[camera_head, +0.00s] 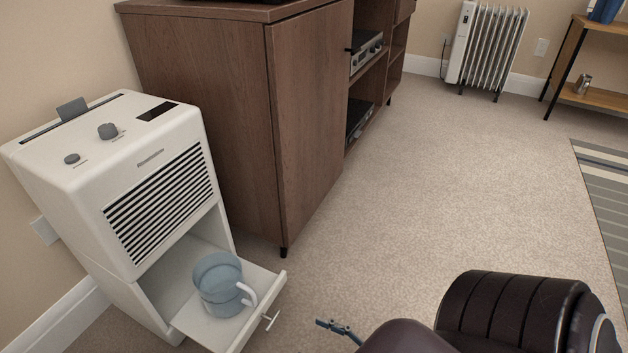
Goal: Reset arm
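An arm of mine comes in from the bottom right, with a dark ribbed link and a maroon link. At its left end a small blue-grey gripper part, which I take as my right gripper (338,328), shows at the bottom edge. The rest of that gripper is hidden or out of frame, so its opening cannot be seen. It is apart from the pulled-out drawer to its left. Nothing is visible in it. My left gripper is not in view.
A white dehumidifier (95,190) stands at left, its drawer (262,308) pulled out, holding a translucent blue pitcher (218,285). A brown cabinet (215,120) stands behind. A radiator (490,50), shelf (603,98) and striped rug (608,190) lie farther off. Middle carpet is clear.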

